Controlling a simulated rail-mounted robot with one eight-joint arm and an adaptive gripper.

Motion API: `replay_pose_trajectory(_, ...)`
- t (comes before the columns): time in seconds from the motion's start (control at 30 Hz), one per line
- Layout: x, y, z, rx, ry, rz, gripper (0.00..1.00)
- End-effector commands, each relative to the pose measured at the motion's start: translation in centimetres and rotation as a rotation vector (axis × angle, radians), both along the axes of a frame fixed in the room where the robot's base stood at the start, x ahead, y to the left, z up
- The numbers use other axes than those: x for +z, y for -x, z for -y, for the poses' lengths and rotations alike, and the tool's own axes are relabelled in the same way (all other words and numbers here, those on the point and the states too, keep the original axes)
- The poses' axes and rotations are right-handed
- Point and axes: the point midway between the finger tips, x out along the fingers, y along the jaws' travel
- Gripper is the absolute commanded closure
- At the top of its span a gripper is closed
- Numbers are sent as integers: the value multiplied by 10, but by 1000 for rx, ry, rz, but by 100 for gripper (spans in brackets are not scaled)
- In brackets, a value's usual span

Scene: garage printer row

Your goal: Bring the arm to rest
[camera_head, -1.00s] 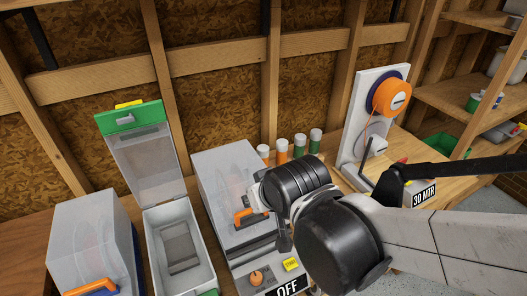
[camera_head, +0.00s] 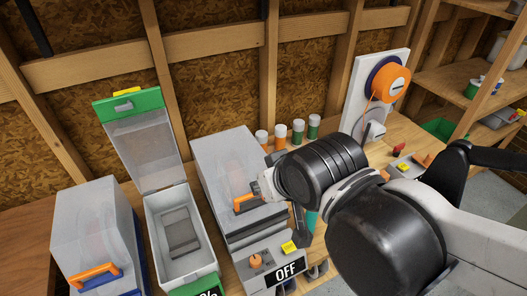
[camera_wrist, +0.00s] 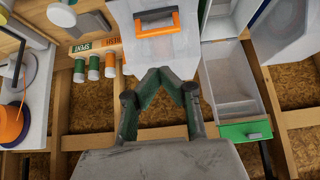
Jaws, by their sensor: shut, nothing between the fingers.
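My gripper (camera_wrist: 165,74) shows in the wrist view with its two dark green fingers brought together at the tips, nothing between them. It points toward a translucent-lidded box with an orange handle (camera_wrist: 156,22), apart from it as far as I can tell. In the head view my arm reaches in from the right, its black joints bent above the bench. There the gripper is mostly hidden behind the arm, beside the closed box (camera_head: 238,165) and above the OFF sign (camera_head: 286,270).
An open bin with a raised green-edged lid (camera_head: 128,105) stands left of the closed box. Another closed box (camera_head: 95,235) is at far left. Several capped jars (camera_head: 298,130) line the back. A spool stand (camera_head: 360,95) and shelves (camera_head: 470,65) are at right.

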Motion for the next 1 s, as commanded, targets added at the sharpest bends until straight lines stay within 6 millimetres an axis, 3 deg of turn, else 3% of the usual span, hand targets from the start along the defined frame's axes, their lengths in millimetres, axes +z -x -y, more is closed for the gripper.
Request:
replay_pose_trajectory(0.17,-1,0,3,-6,0,-1,100)
replay_pose_trajectory(0.27,-9,-2,18,-38,2,-5,100)
replay_pose_trajectory(0.47,-35,-2,79,-174,10,-23,100)
replay_pose_trajectory(0.7,-63,11,150,-343,13,-49,100)
replay_pose_trajectory(0.83,-72,19,172,-401,14,-59,100)
replay_pose_trajectory(1.0,-75,24,184,-432,15,-65,100)
